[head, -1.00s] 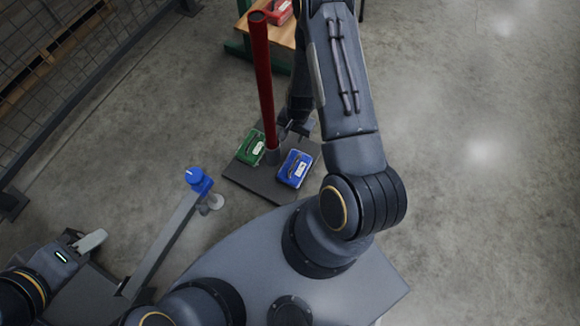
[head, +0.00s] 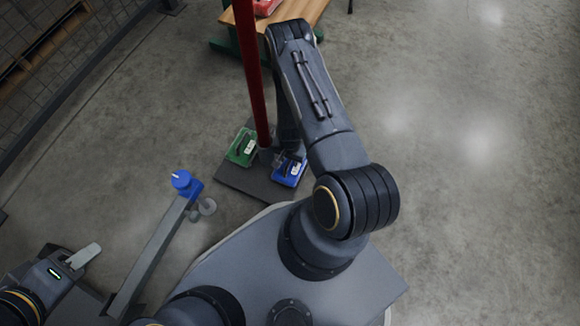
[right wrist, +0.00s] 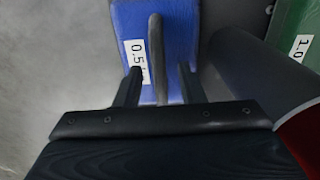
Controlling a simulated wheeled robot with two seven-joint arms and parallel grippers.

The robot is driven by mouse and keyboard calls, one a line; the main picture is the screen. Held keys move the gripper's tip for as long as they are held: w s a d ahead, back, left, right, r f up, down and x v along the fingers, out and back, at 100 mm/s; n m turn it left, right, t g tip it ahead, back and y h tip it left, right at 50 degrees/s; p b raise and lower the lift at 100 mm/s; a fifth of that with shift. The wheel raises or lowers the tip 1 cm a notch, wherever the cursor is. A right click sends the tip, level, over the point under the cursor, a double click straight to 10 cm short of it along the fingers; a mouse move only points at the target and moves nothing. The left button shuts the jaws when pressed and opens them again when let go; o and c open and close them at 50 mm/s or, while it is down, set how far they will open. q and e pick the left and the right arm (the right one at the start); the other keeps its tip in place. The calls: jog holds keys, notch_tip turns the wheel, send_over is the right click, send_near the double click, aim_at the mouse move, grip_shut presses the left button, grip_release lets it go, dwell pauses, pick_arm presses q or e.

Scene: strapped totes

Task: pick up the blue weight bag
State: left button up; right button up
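The blue weight bag (head: 289,171) lies on a dark base plate (head: 240,187) at the foot of a red post, partly covered by my right gripper in the head view. In the right wrist view the blue bag (right wrist: 178,25) fills the upper middle, with a white "0.5" label and a grey loop handle (right wrist: 157,60). My right gripper (right wrist: 159,85) is open, one finger on each side of the handle, with gaps visible. My left gripper (head: 72,260) is at the lower left, far from the bag; its opening is unclear.
A green weight bag (head: 243,147) lies left of the red post (head: 250,70), close to the blue bag; its label reads "1.0" in the right wrist view. A wooden-topped table (head: 290,14) with a red item stands behind. A blue-capped grey bar (head: 160,235) rises at left. Floor at right is clear.

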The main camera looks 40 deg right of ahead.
grip_shut()
jog(key=shift+r, duration=0.1)
dwell(1.3)
